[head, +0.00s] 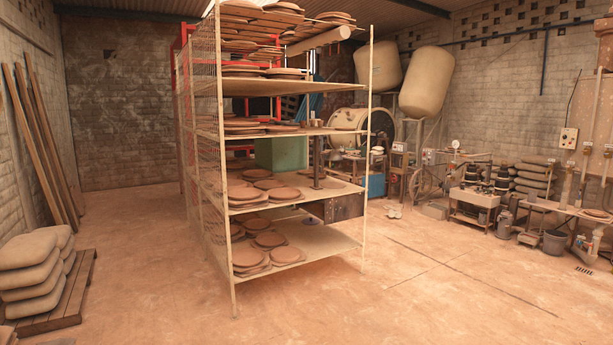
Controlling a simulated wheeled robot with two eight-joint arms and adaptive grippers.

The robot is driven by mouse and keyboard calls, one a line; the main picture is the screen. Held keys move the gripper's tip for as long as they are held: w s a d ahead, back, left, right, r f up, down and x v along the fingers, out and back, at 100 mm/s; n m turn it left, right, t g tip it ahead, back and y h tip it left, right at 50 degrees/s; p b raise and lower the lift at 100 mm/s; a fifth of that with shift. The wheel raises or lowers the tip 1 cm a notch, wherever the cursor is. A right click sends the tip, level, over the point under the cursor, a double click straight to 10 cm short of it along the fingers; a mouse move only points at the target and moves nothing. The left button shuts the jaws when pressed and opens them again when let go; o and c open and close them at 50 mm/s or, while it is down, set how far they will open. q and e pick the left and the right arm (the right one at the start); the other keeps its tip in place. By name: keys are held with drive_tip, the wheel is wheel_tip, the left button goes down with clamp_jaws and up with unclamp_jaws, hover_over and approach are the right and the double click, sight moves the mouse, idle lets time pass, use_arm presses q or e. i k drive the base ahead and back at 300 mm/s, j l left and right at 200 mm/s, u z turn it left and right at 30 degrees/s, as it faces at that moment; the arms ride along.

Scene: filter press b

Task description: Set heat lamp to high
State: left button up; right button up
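I cannot make out a heat lamp or its setting control in the head view. A small pale box with coloured buttons (568,138) is mounted on the right wall; I cannot tell what it controls. Neither of my grippers is in view.
A tall shelf rack (300,207) with several clay discs stands in the middle. Stacked sacks (30,265) lie on a wooden pallet (62,300) at left. Machines, a workbench (570,209) and a bucket (554,242) line the right side. The front floor (420,300) is clear.

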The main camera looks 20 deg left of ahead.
sight(332, 155)
drive_tip(key=i+z, duration=0.1)
drive_tip(key=i, duration=1.8)
drive_tip(key=i+u, duration=0.1)
drive_tip(key=i, duration=0.55)
drive_tip(key=i+l, duration=0.15)
drive_tip(key=i, duration=0.45)
drive_tip(key=i+u, duration=0.15)
drive_tip(key=i, duration=0.5)
drive_tip(key=i+l+u, duration=0.1)
drive_tip(key=i+l, duration=0.15)
drive_tip(key=i, duration=0.35)
drive_tip(key=i+l+u, duration=0.45)
drive_tip(key=i, duration=0.25)
drive_tip(key=i+l+u, duration=0.45)
drive_tip(key=i, duration=0.25)
drive_tip(key=l, duration=0.1)
